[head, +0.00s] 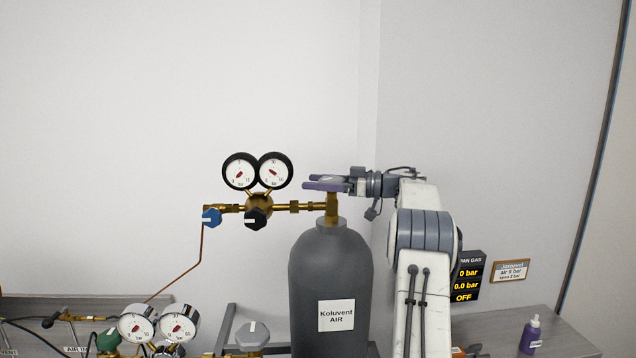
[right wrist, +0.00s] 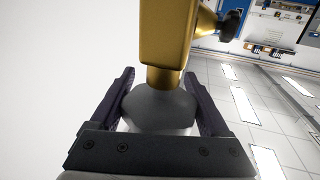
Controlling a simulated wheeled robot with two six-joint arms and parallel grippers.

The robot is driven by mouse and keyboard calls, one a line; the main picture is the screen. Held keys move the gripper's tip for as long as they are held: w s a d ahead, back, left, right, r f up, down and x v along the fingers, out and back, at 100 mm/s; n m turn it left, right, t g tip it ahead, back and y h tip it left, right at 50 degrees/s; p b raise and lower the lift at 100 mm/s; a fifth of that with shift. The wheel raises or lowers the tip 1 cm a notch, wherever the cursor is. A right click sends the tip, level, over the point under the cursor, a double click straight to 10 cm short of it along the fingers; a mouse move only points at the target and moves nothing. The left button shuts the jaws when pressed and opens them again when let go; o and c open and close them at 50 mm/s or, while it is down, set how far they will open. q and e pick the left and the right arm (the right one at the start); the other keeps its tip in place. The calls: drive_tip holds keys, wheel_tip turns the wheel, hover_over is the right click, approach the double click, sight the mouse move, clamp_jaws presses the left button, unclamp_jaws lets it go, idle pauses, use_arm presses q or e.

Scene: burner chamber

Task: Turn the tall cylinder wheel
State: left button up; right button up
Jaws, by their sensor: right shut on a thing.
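The tall dark grey cylinder (head: 330,265) stands upright in the head view, with a white "Koluvent AIR" label. A brass valve (head: 332,207) rises from its neck. My right gripper (head: 326,183) comes in from the right at the top of the valve, its purple fingers nearly level. In the right wrist view the fingers lie on both sides of the grey wheel (right wrist: 158,108), shut on it. The brass valve body (right wrist: 166,45) shows just beyond the wheel. The fingers mostly hide the wheel in the head view. My left gripper is not in view.
Two round gauges (head: 257,171), a blue knob (head: 211,217) and a black knob (head: 256,218) sit on the brass line left of the valve. More gauges (head: 158,325) stand at lower left. A display panel (head: 467,277) and a purple bottle (head: 531,335) are at right.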

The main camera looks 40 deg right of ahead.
sight(339, 182)
drive_tip(key=shift+s+r+n+g+y, duration=0.1)
drive_tip(key=shift+r+n+g+y, duration=0.05)
drive_tip(key=shift+n+g+y, duration=0.4)
drive_tip(key=shift+a, duration=0.1)
drive_tip(key=o, duration=1.2)
drive_tip(key=v, duration=0.5)
drive_tip(key=shift+v, duration=1.25)
